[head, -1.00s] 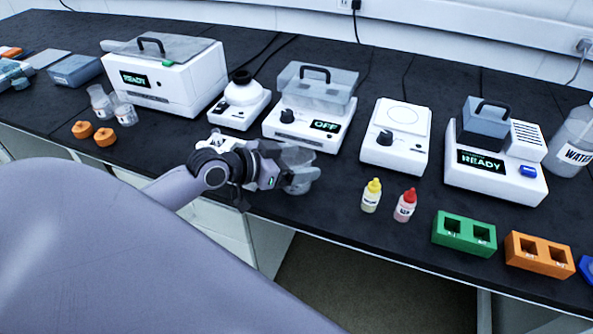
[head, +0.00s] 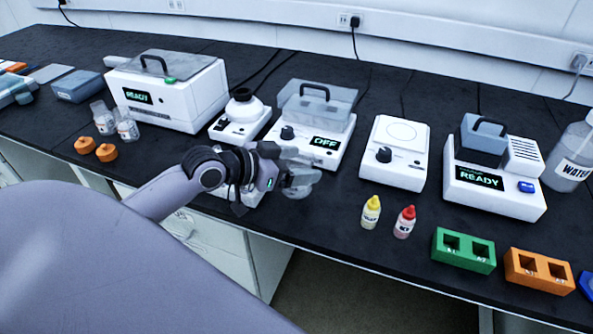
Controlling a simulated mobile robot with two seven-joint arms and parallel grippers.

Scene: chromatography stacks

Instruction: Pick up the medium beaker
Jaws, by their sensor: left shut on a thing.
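My left gripper (head: 292,168) reaches in from the left over the front of the bench, in front of the white device with the OFF display. It is shut on a clear glass vessel (head: 303,180), which looks like the medium beaker. The fingers cover much of the glass, so its full outline and any contents are hard to make out. I cannot tell how far its base is from the bench top. My right gripper is not in view.
Behind the gripper stand the OFF device (head: 312,135) and a white plate device (head: 395,150). Yellow-capped (head: 371,212) and red-capped (head: 405,222) bottles stand to the right, before a green rack (head: 463,250). Two small clear vessels (head: 127,125) stand left.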

